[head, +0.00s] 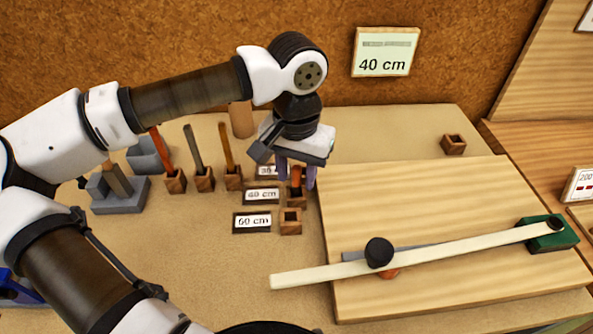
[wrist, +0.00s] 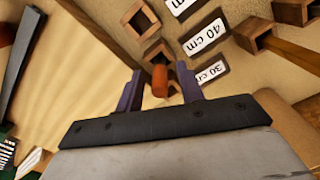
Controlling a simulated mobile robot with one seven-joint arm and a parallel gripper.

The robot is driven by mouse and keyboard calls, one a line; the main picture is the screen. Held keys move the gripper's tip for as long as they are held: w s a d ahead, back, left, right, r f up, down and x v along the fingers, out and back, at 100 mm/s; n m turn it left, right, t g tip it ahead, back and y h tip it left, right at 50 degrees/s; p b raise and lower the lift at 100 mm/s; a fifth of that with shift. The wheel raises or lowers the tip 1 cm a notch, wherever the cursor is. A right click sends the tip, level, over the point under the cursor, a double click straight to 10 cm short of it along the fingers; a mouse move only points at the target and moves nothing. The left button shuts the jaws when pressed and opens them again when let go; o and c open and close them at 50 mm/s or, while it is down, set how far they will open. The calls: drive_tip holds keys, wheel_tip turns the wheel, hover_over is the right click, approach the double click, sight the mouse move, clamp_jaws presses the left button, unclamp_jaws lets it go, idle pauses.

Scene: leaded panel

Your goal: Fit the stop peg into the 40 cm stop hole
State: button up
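The orange stop peg (head: 297,174) stands between the fingers of my gripper (head: 297,182), at the wooden socket beside the middle label, 40 cm (head: 262,195). In the wrist view the peg (wrist: 160,80) shows between the spread fingertips (wrist: 158,90) with gaps on both sides, so my gripper looks open. The 40 cm socket (wrist: 158,52) is just past the peg there; how deep the peg sits in it I cannot tell. The empty 60 cm socket (head: 291,221) is nearer in the head view.
A light board (head: 450,200) lies to the right, bearing a pale strip (head: 320,273) with a black knob (head: 379,252) and a green block (head: 548,236). Handled tools stand in wooden holders (head: 205,180) at left. A 40 cm sign (head: 384,52) hangs behind.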

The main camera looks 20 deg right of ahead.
wheel_tip(320, 180, up, 12)
drive_tip(key=b, duration=0.1)
drive_tip(key=shift+f, duration=0.15)
idle(0.5)
